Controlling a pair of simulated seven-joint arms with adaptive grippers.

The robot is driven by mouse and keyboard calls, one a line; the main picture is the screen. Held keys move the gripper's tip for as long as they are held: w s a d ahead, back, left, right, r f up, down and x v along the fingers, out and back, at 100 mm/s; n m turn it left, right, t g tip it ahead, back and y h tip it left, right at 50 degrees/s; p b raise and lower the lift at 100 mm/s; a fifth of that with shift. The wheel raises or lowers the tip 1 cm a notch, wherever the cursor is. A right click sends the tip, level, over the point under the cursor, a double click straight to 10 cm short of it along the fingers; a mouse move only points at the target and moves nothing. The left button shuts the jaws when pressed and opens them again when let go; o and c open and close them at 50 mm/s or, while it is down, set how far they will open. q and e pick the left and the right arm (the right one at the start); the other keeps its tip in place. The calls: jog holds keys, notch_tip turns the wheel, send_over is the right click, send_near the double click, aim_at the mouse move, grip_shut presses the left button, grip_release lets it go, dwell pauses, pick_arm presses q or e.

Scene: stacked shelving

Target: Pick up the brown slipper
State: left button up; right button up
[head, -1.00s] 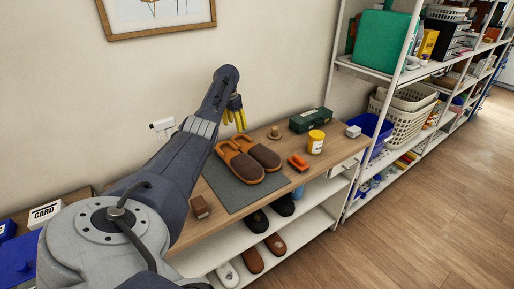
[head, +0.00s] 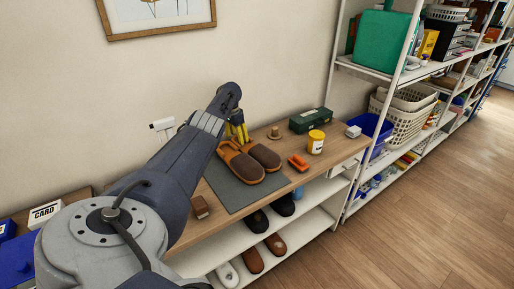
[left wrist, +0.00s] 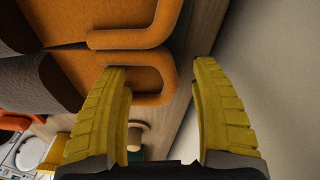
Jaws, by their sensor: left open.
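A pair of brown slippers lies side by side on a dark grey mat (head: 229,190) on the wooden bench top. My left gripper (head: 240,132) has yellow fingers and hangs just behind the slippers on the wall side. My right gripper is not in view.
On the bench top are a yellow-and-white jar (head: 316,142), an orange item (head: 298,163), a green box (head: 311,120) and a small brown block (head: 200,207). More shoes stand on the shelves below. The wall (head: 270,60) is close behind.

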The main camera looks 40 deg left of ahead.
pick_arm(q)
jog(key=shift+f, duration=0.1)
jog(key=shift+c, duration=0.2)
grip_shut()
dwell(0.4)
